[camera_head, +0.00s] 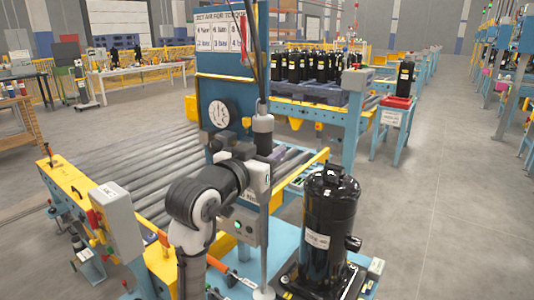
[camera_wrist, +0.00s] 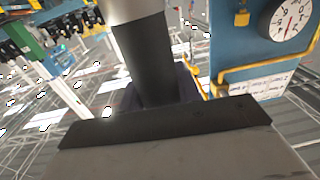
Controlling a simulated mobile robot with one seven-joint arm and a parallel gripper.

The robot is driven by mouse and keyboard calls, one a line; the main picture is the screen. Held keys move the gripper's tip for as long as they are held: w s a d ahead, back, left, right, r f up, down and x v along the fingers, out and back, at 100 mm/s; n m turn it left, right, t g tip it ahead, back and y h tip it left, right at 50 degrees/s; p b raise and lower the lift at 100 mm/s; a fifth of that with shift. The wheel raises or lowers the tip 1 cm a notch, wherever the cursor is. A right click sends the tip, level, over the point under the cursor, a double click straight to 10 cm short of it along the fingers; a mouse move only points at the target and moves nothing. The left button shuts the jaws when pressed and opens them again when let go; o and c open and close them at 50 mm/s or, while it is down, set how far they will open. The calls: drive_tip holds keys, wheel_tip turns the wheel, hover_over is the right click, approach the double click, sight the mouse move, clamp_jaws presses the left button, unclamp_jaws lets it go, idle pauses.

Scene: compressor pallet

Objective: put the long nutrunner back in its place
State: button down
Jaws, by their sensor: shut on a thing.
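The long nutrunner (camera_head: 263,124) stands about upright in front of the blue post, with a grey upper body and a black lower part. A thin pale shaft runs down below my gripper to a light round foot near the bottom edge; I cannot tell whether this shaft belongs to the tool. My gripper (camera_head: 262,165) is shut around the tool's black part. The wrist view shows the nutrunner's dark barrel (camera_wrist: 148,60) rising from between the jaws (camera_wrist: 160,105). The tool's place cannot be made out with certainty.
A black compressor (camera_head: 328,228) stands on a pallet close to the right of my arm. The blue post (camera_head: 222,95) with gauge and signs is just behind the tool. A roller conveyor (camera_head: 130,170) lies left.

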drive_tip(key=shift+f+b, duration=1)
drive_tip(key=shift+f, duration=0.3)
idle(0.4)
drive_tip(key=c, duration=0.9)
unclamp_jaws()
drive_tip(key=shift+s, duration=0.1)
drive_tip(key=shift+c, duration=0.2)
drive_tip(key=shift+o, duration=0.2)
drive_tip(key=shift+f, duration=0.2)
drive_tip(key=b+v, duration=0.2)
drive_tip(key=v, duration=1.1)
drive_tip(key=shift+s+a+b, duration=0.2)
drive_tip(key=shift+s+b, duration=0.1)
drive_tip(key=shift+r, duration=0.1)
